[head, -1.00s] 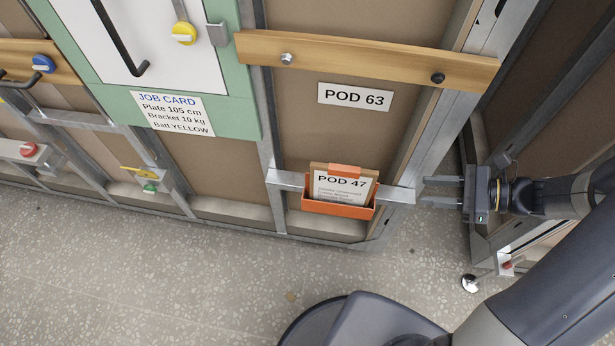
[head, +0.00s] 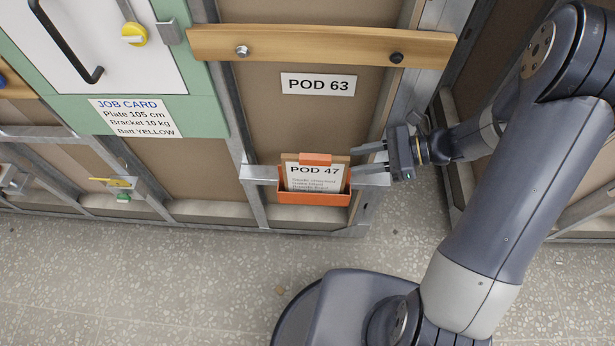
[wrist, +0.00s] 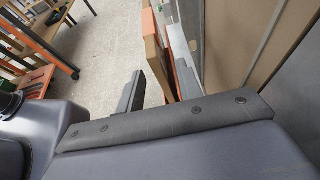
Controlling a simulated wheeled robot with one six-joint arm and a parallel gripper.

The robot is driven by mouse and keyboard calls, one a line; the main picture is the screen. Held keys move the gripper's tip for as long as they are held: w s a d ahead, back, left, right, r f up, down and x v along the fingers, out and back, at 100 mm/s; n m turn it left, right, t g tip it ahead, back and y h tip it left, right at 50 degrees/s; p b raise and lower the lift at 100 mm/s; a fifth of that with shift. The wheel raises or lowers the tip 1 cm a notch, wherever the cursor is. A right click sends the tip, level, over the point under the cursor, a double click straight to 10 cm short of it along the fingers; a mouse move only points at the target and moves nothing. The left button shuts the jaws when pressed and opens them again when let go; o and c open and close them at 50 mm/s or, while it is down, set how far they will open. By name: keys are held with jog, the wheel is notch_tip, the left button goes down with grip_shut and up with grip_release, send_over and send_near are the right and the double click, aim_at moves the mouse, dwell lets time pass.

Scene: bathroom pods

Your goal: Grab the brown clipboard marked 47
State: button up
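The brown clipboard marked POD 47 (head: 314,177) stands in an orange holder (head: 312,197) on the lower wall frame. Its white sheet faces out and an orange clip is at its top. My gripper (head: 362,160) is just right of the clipboard, its two fingers parted and pointing left at it. Nothing is held. In the wrist view the clipboard (wrist: 155,48) appears edge-on ahead, in the gap between the fingers (wrist: 162,84). Whether a fingertip touches it I cannot tell. The clipboard's lower part is hidden in the holder.
A POD 63 label (head: 318,84) and a wooden rail (head: 320,45) are above. A metal crossbar (head: 370,179) runs behind the holder. A job card (head: 133,117) hangs on the green panel at left. The speckled floor (head: 130,280) in front is clear.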

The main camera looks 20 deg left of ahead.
aim_at(333, 166)
jog(key=shift+s+x, duration=0.2)
jog(key=shift+x, duration=3.4)
jog(key=shift+c, duration=0.3)
jog(key=shift+r, duration=0.1)
grip_shut()
